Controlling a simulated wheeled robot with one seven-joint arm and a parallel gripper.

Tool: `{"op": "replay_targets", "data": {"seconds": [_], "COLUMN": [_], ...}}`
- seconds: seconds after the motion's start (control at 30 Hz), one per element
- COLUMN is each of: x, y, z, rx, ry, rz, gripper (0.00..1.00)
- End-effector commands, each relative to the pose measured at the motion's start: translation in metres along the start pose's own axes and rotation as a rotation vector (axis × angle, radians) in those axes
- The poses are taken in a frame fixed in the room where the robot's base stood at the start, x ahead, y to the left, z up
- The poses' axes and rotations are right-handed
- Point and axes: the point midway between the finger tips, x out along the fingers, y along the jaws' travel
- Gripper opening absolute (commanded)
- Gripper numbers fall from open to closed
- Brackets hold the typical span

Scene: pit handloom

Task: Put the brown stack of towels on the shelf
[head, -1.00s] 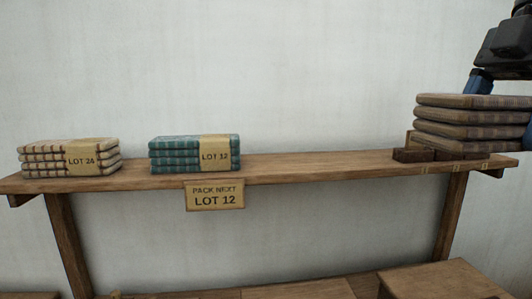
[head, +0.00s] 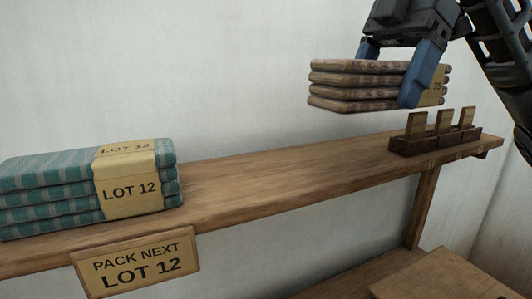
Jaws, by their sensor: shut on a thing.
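The brown stack of towels (head: 345,84) is several folded layers with a tan label band (head: 437,85), partly hidden by a finger. My gripper (head: 392,82) is shut on the stack, with blue fingers on its near and far sides. The stack hangs level in the air above the right part of the shelf, clear of the board. The wooden shelf (head: 290,180) runs across the view against the wall. Its board is bare between the teal stack and the small wooden rack.
A teal towel stack (head: 50,195) labelled LOT 12 sits on the shelf at left. A sign (head: 135,262) reading PACK NEXT LOT 12 hangs from the front edge. A small wooden rack (head: 432,141) with three upright tags stands at the right end. A wooden surface (head: 440,277) is below.

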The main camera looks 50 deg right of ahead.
Motion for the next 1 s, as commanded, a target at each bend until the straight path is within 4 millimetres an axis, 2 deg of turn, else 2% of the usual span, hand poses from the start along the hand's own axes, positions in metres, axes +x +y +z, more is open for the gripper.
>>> {"op": "replay_targets", "data": {"seconds": [0.3,0.5,0.7,1.0], "x": [0.052,0.08,0.093,0.126], "y": [0.042,0.065,0.073,0.072], "z": [-0.03,-0.045,-0.049,-0.035], "rx": [-0.003,-0.001,-0.001,0.002], "ry": [-0.001,0.0,0.0,0.0], "rz": [-0.005,-0.003,-0.001,-0.001], "gripper": [0.46,0.46,0.46,0.46]}}
